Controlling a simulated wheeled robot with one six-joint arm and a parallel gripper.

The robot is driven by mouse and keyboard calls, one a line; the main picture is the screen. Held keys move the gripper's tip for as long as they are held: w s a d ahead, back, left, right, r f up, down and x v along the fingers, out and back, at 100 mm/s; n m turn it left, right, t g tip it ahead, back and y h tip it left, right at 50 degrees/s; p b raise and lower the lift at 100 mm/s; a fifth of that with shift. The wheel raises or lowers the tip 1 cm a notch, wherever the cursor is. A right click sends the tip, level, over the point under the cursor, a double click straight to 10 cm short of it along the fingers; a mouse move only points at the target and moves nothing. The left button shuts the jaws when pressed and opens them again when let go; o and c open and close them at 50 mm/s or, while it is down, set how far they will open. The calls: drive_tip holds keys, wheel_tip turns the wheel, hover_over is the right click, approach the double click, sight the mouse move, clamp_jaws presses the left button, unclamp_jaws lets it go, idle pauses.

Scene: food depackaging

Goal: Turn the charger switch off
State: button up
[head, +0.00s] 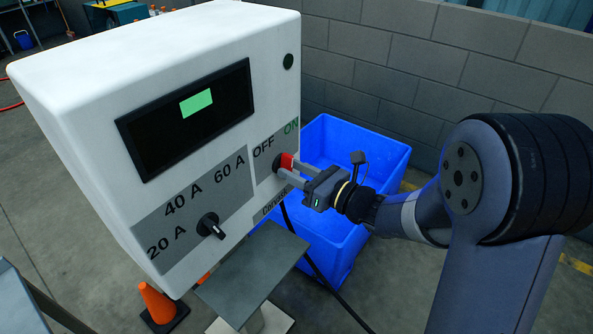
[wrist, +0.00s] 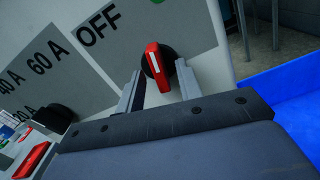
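The charger (head: 180,60) is a large white box with a dark display (head: 190,115) showing a lit green patch. Its red switch (wrist: 156,70) sits on a black round base beside the OFF label; ON is printed farther right in the head view. The switch's white-marked end points up in the wrist view and appears turned toward the ON side. My gripper (head: 287,169) is at the switch, its two fingers on either side of the red handle. Gaps show between handle and fingers in the wrist view, so it is open around the handle.
A black current dial (head: 210,225) is lower left on the panel. A blue crate (head: 345,150) stands beside the charger, below my arm. A grey platform (head: 250,272) and an orange cone (head: 158,303) are below. A block wall (head: 400,60) is behind.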

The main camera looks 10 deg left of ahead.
drive_tip(key=shift+c, duration=0.4)
clamp_jaws()
drive_tip(key=shift+f+n+b, duration=0.15)
drive_tip(key=shift+n+b, duration=0.15)
drive_tip(key=shift+b, duration=0.35)
drive_tip(key=n+b, duration=0.7)
drive_tip(key=b, duration=0.4)
drive_tip(key=shift+n+b, duration=0.45)
drive_tip(key=shift+n, duration=0.05)
